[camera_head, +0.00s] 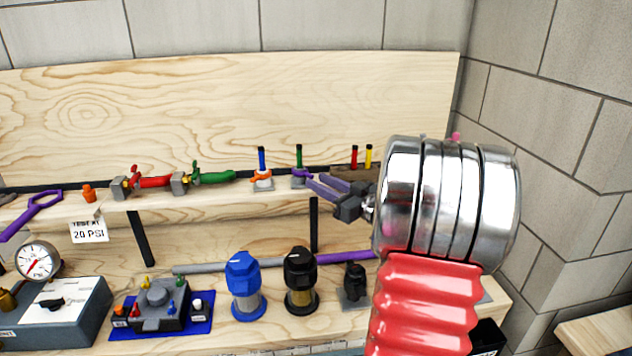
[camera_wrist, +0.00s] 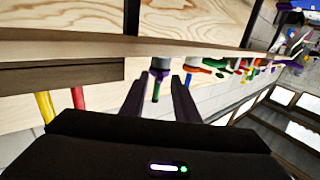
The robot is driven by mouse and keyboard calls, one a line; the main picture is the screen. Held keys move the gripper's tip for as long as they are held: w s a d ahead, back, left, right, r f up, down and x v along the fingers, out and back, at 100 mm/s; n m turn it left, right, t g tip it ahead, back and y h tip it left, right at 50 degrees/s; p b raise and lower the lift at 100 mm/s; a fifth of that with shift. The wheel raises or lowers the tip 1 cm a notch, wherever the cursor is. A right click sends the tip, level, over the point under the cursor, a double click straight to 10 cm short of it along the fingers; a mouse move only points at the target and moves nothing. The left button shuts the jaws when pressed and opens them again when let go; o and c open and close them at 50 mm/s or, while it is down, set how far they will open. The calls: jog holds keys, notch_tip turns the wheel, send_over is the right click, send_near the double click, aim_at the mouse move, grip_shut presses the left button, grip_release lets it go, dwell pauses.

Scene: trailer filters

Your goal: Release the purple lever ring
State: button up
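The purple lever ring (camera_head: 301,174) sits on a small grey fitting on the upper shelf, with a green post standing up from it. My gripper (camera_head: 312,182) reaches in from the right, its fingertips beside the ring. In the wrist view the purple ring (camera_wrist: 159,72) and its green post (camera_wrist: 155,91) lie between the tips of my gripper (camera_wrist: 160,80). The fingers are apart, with a narrow gap visible on each side of the ring. The exact contact at the ring's far side is hidden.
An orange ring with a blue post (camera_head: 262,175) stands left on the shelf. Red (camera_head: 354,157) and yellow (camera_head: 368,157) posts stand to the right, close to my arm. Blue (camera_head: 244,285) and black (camera_head: 300,280) regulators stand on the lower bench.

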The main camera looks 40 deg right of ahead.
jog(key=s, duration=1.1)
jog(key=shift+d, duration=0.15)
jog(key=w+a+r+m+g+h, duration=0.1)
jog(key=w+a+r+h, duration=0.1)
jog(key=w+h, duration=0.15)
jog(key=w+a+r+g+h, duration=0.1)
jog(key=w+a+r+h, duration=0.1)
jog(key=w, duration=0.2)
jog(key=a+m+g+h, duration=0.2)
jog(key=a+g, duration=0.1)
jog(key=a, duration=0.4)
jog(key=s+a+f+n+g+y, duration=0.1)
jog(key=s+a+f+g+y, duration=0.1)
jog(key=s+a, duration=0.3)
jog(key=s+a+f+n+g+y, duration=0.1)
jog(key=s+a, duration=0.5)
jog(key=a, duration=0.8)
jog(key=s+a+f+g+y, duration=0.4)
jog(key=s+a+f, duration=0.2)
jog(key=a, duration=0.3)
jog(key=shift+s+a+n, duration=0.25)
jog(key=shift+n, duration=0.15)
jog(key=shift+d+f, duration=0.1)
